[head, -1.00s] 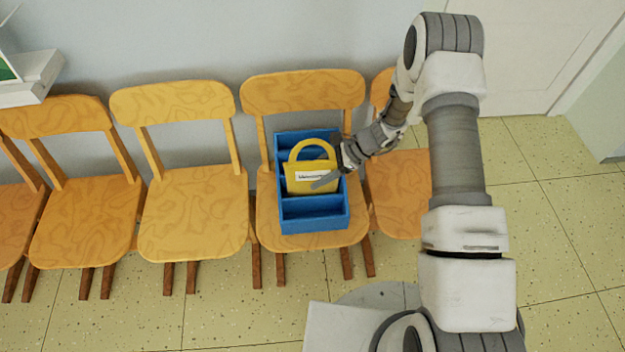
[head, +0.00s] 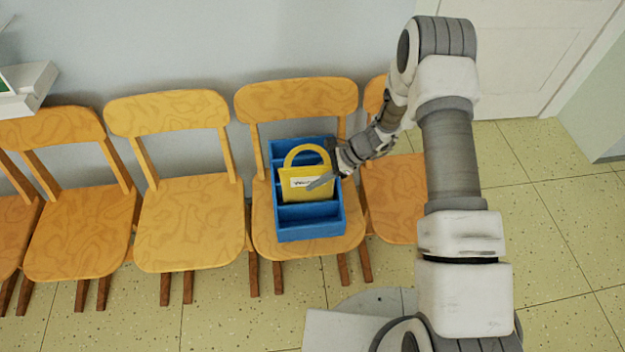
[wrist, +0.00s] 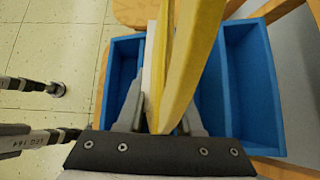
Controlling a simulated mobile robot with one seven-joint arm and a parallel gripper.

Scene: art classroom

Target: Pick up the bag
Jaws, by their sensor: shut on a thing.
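The yellow bag (head: 304,185) with a round handle and a white label stands upright in the blue compartment box (head: 312,232) on a wooden chair. My gripper (head: 325,167) reaches in from the right and is shut on the bag, with one finger across its front face. In the wrist view the bag (wrist: 183,60) is seen edge-on between the two fingers of my gripper (wrist: 160,115), with blue box compartments (wrist: 255,85) on both sides. Whether the bag's bottom touches the box floor cannot be told.
A row of wooden chairs (head: 188,220) stands along the wall to the left, and another chair (head: 390,185) is close on the right, partly behind my arm. A white shelf (head: 25,95) is at the upper left. Tiled floor (head: 560,230) is clear on the right.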

